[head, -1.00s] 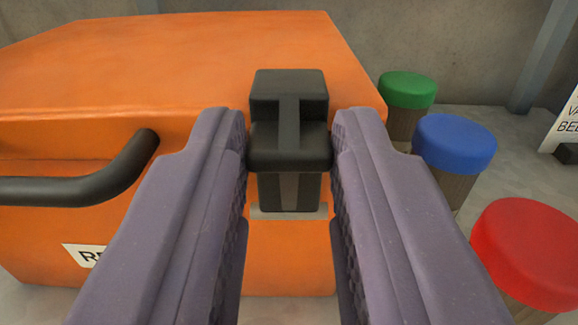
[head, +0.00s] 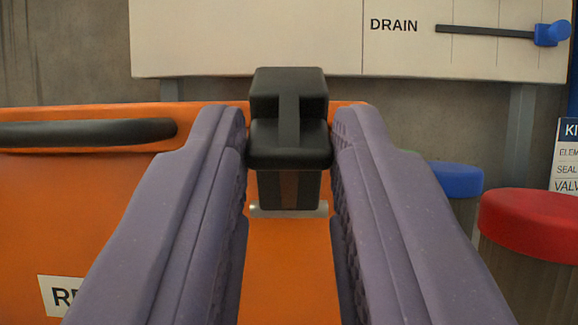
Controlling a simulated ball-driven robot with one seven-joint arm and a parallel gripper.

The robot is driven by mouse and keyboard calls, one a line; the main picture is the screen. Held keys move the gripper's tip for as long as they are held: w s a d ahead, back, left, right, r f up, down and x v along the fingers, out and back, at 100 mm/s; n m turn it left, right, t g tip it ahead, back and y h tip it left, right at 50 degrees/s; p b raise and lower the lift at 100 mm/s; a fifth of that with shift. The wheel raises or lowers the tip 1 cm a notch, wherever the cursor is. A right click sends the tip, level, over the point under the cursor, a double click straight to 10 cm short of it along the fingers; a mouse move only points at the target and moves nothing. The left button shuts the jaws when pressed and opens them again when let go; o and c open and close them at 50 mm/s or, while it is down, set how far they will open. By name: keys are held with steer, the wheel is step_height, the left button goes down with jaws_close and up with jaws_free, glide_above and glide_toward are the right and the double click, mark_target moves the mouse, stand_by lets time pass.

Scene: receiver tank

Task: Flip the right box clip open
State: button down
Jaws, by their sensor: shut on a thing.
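The right box clip (head: 288,120) is a black block on the front of the orange box (head: 288,270), near its right end. Its lower part narrows to a dark strip above a grey hinge bar (head: 288,209). My gripper (head: 289,135) has its two purple fingers on either side of the clip's upper part and is shut on it. The clip's head stands above the box's top edge in the picture. Whether the clip still touches the lid is hidden.
A black handle (head: 85,133) sticks out at the box's left. Posts with a blue cap (head: 455,179) and a red cap (head: 530,222) stand close on the right. Behind is a pale panel marked DRAIN (head: 250,38) with a blue slider knob (head: 552,34).

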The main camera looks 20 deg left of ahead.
stand_by(0.3)
steer(key=c, duration=0.9)
jaws_free()
steer(key=shift+s+f, duration=0.1)
steer(key=shift+s, duration=0.05)
steer(key=p+v, duration=0.1)
steer(key=v, duration=0.6)
steer(key=shift+s+d+f, duration=0.1)
steer(key=shift+s+f, duration=0.1)
steer(key=shift+p, duration=0.3)
